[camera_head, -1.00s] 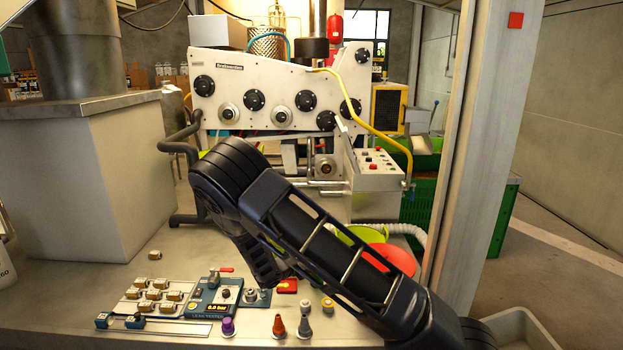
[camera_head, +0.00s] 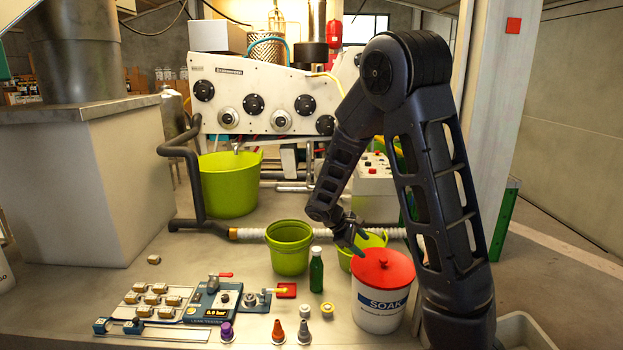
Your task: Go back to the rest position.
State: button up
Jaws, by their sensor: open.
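My arm rises at the right of the head view and folds down toward the middle. My gripper (camera_head: 349,236) is small and dark, with its fingers pointing down and apart. It is open, and I see nothing held in it. It hangs above and beside the red lid (camera_head: 383,266) of the white SOAK bucket (camera_head: 380,304), in front of a green bucket partly hidden behind it. Whether it touches anything is hard to tell.
A green bucket (camera_head: 288,250) and a green bottle (camera_head: 316,270) stand left of the gripper. A leak tester (camera_head: 212,300), a tray of small parts (camera_head: 150,300) and several nozzles lie in front. A large green tub (camera_head: 230,184) stands behind. Bare table lies at centre left.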

jog(key=s+d+r+m+y, duration=0.5)
jog(key=s+d+r+m, duration=0.3)
jog(key=r, duration=0.4)
jog(key=s+d+r+m+t+y, duration=0.1)
jog(key=s+d+r+m, duration=0.1)
jog(key=s+r, duration=0.2)
jog(key=s+d+r+m+t+y, duration=0.1)
jog(key=s+r, duration=0.3)
jog(key=s, duration=0.6)
jog(key=shift+s+d+m+t+y, duration=0.4)
jog(key=shift+m+y, duration=0.2)
jog(key=shift+m, duration=0.2)
